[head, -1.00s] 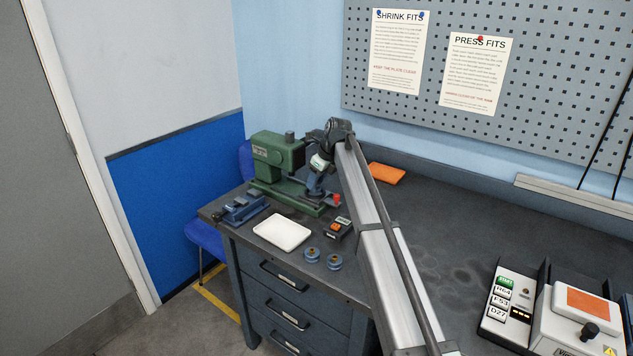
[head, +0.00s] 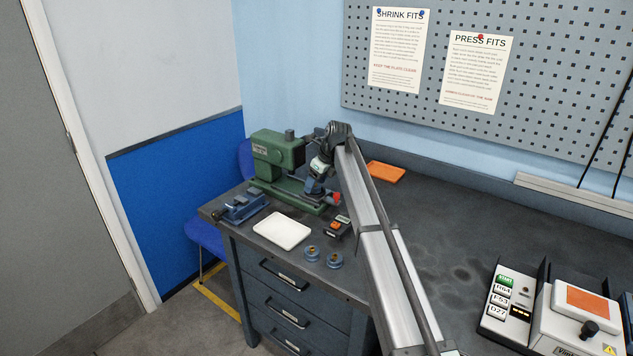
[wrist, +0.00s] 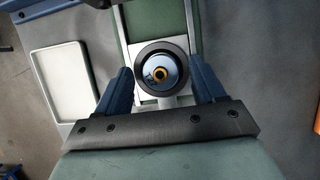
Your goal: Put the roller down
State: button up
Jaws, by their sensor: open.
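The roller (wrist: 160,73), round with a dark rim, a blue face and a brass-coloured centre, shows in the wrist view. It appears to sit upright on a light grey plate (wrist: 146,17) on the green base. My gripper (wrist: 161,88) is open, with one blue finger on each side of the roller and visible gaps between. In the head view my gripper (head: 315,188) is low over the green press (head: 277,152), and the roller is hidden there behind my arm.
A white tray (head: 282,231) lies in front of the press, beside a blue vise-like fixture (head: 243,207). Two blue rollers (head: 312,253) (head: 334,260) and a small dark box with an orange top (head: 338,228) stand nearby. An orange mat (head: 386,173) lies behind; the bench's middle is clear.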

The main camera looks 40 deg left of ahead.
jog(key=shift+d+r, duration=0.1)
jog(key=shift+r, duration=0.5)
jog(key=v, duration=1.1)
jog(key=shift+r, duration=0.2)
jog(key=shift+d, duration=0.15)
